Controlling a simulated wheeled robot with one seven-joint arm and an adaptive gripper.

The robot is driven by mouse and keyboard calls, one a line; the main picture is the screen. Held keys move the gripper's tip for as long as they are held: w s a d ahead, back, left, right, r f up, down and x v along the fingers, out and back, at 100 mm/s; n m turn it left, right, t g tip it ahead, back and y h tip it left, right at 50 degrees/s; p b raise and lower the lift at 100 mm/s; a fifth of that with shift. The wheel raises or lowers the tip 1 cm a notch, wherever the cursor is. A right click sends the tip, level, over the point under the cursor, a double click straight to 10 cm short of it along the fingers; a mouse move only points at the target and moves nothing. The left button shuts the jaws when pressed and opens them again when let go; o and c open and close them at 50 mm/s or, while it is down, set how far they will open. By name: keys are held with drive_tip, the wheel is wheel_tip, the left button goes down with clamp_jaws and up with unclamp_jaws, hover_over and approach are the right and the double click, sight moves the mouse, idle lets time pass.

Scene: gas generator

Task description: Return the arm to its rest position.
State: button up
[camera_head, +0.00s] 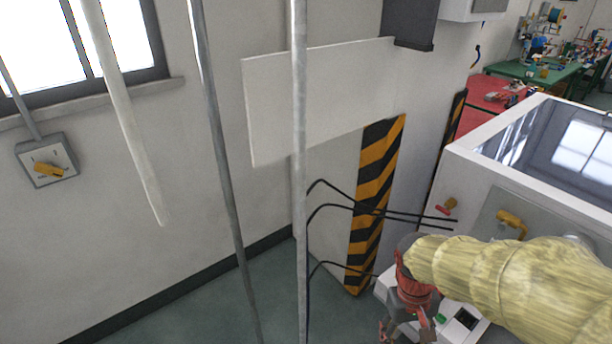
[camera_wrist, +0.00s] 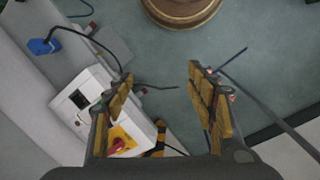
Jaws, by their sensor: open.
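My arm in a pale yellow sleeve reaches in from the right of the head view. My gripper (camera_head: 406,331), red and grey, points down at its end, in front of the white cabinet (camera_head: 560,203). In the wrist view, my gripper (camera_wrist: 160,85) has its two yellow-padded fingers apart, with nothing between them but floor and a dark cable behind. A white box with a dark screen (camera_wrist: 80,98) lies below and left of the fingers. A yellow plate with a red knob (camera_wrist: 122,139) is partly hidden by the left finger.
The cabinet carries a yellow handle (camera_head: 510,222) and a red valve (camera_head: 446,207). Black cables (camera_head: 345,206) run to it from the left. Thin upright poles (camera_head: 299,150) cross the head view. A round brown base (camera_wrist: 182,10) stands on the green floor. Open floor lies left of the cabinet.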

drive_tip(key=s+a+r+t, duration=0.1)
drive_tip(key=s+r+t, duration=0.1)
drive_tip(key=r, duration=0.7)
drive_tip(key=s+a+r+t+y+p, duration=0.1)
drive_tip(key=s+a+r+t, duration=0.1)
drive_tip(key=r, duration=0.7)
drive_tip(key=s+t, duration=0.1)
drive_tip(key=t, duration=0.1)
drive_tip(key=shift+s+a+m+t, duration=0.15)
drive_tip(key=shift+s+m+t, duration=0.15)
drive_tip(key=shift+m, duration=0.1)
